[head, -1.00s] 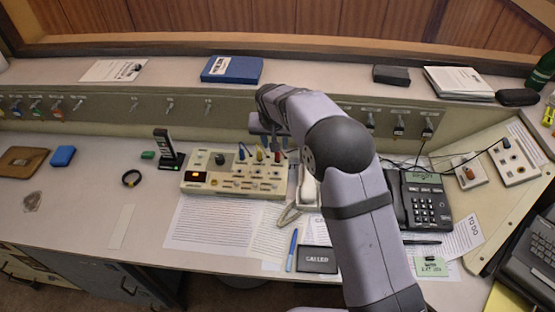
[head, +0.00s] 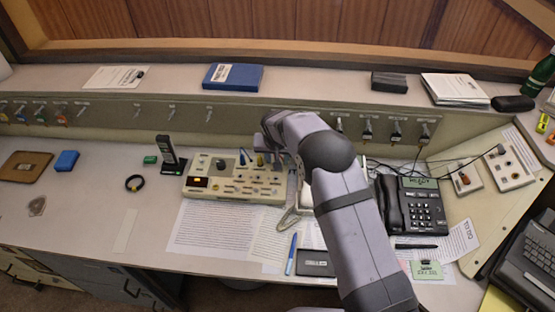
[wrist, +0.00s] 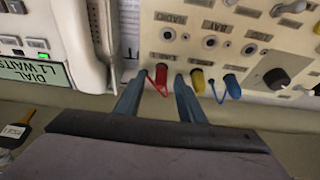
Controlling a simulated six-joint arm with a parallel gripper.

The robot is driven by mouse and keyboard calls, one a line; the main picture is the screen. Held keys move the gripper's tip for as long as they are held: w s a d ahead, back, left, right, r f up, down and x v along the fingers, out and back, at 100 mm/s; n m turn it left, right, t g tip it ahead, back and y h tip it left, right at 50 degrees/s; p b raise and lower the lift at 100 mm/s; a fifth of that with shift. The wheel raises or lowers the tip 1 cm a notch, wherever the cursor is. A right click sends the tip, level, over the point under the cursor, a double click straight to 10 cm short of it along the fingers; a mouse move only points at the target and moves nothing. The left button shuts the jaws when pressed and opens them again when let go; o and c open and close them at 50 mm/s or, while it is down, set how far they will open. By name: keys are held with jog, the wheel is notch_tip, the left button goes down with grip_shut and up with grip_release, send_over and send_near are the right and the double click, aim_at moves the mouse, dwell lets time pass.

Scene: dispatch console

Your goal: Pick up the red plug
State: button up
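The red plug (wrist: 160,78) stands in the panel of the beige console (head: 220,190), with a red cord at its side, in the wrist view. My gripper (wrist: 157,85) is open, with one finger on each side of the red plug. I cannot tell whether either finger touches it. In the head view my gripper (head: 270,150) is over the back right part of the console and hides most or all of the red plug.
A yellow plug (wrist: 198,80) stands close beside my right finger in the wrist view, with a blue plug (wrist: 231,85) beyond it. A telephone (head: 412,200) is to the right of my arm. A black handset (head: 170,155) stands left of the console.

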jog(key=shift+f, duration=0.15)
grip_shut()
jog(key=shift+w, duration=0.1)
notch_tip(320, 180, up, 10)
jog(key=shift+b, duration=1.2)
